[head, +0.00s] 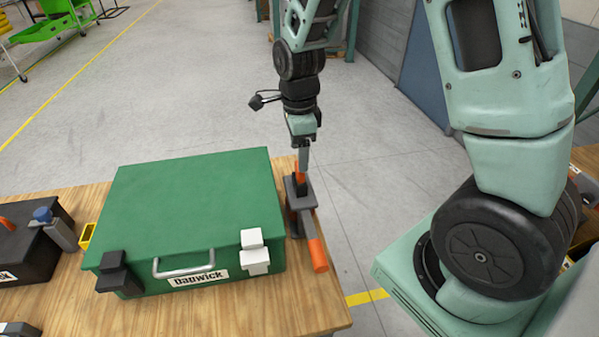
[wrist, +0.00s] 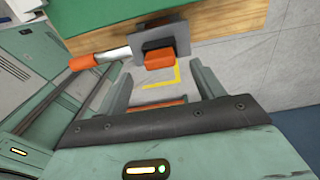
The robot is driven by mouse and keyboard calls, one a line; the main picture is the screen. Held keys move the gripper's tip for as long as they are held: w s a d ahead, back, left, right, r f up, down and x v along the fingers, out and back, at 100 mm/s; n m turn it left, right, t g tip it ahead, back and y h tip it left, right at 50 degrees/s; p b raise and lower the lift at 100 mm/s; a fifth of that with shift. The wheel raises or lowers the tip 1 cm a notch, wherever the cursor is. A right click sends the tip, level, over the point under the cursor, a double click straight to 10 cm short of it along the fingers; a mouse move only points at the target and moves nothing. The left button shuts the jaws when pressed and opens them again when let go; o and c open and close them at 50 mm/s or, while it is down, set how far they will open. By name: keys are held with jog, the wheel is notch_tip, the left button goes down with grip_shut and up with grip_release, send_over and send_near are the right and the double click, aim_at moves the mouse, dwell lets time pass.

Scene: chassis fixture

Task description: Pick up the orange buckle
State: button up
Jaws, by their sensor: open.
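A grey clamp-like fixture (head: 291,190) stands on the table against the right side of the green case. It has an upper orange piece (head: 299,172) and a long orange-tipped handle (head: 318,255). In the wrist view the orange piece (wrist: 160,60) sits by a grey plate (wrist: 165,38), just beyond and between my fingertips; the orange handle end (wrist: 82,62) lies to the left. I cannot tell which orange part is the buckle. My gripper (head: 302,160) points down over the upper orange piece. In the wrist view my gripper (wrist: 163,82) is open, with nothing clearly held.
The green case (head: 200,195) with black and white latches fills the middle of the wooden table (head: 250,305). A black case (head: 30,250), a blue-topped part (head: 55,225) and a yellow part (head: 87,235) are at left. Open floor lies beyond the table.

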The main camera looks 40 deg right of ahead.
aim_at(300, 177)
jog(key=shift+f+p, duration=1.15)
jog(key=shift+f, duration=1.85)
jog(key=c, duration=1.1)
jog(key=shift+r, duration=0.1)
